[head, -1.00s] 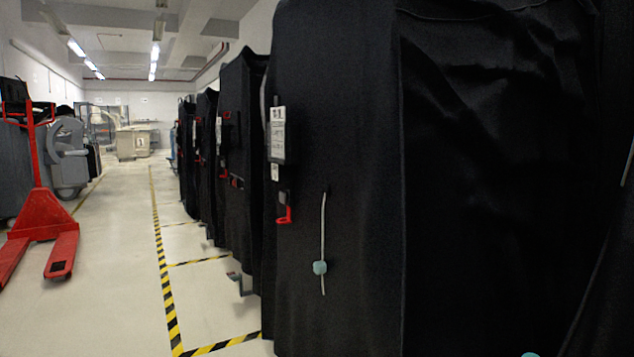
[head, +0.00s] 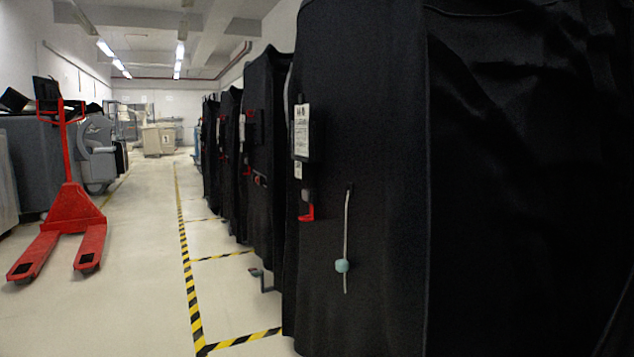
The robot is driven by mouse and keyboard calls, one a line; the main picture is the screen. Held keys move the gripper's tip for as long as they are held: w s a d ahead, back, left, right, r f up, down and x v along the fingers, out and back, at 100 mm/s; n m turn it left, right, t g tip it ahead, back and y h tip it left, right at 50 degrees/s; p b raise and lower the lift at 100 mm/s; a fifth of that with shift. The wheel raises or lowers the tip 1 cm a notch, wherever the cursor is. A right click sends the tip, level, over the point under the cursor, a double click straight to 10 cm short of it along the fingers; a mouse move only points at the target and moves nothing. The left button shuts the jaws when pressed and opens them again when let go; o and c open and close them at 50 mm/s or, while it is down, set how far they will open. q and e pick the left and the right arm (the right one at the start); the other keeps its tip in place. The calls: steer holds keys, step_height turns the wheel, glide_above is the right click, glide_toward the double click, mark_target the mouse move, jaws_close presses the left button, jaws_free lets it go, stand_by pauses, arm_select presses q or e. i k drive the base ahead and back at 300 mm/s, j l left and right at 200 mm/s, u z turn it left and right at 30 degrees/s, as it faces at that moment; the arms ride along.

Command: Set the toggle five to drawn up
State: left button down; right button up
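A pale blue-green toggle (head: 342,266) sits low on a light cord (head: 347,225) that hangs down the front of the nearest black-covered cart (head: 390,130). A short end of cord shows below the toggle. I cannot read a number on it or at this cart. Neither of my grippers is in the head view.
A white label (head: 301,130) and a red hook (head: 306,212) are on the same cart, left of the cord. More covered carts (head: 265,150) stand in a row beyond. A red pallet jack (head: 68,205) stands at the left. Floor beside the yellow-black tape (head: 187,262) is clear.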

mark_target(342, 264)
steer(key=i+j+z, duration=0.1)
steer(key=i+j, duration=0.15)
steer(key=i, duration=0.25)
steer(key=i+j, duration=0.25)
steer(key=i, duration=0.25)
steer(key=z, duration=0.05)
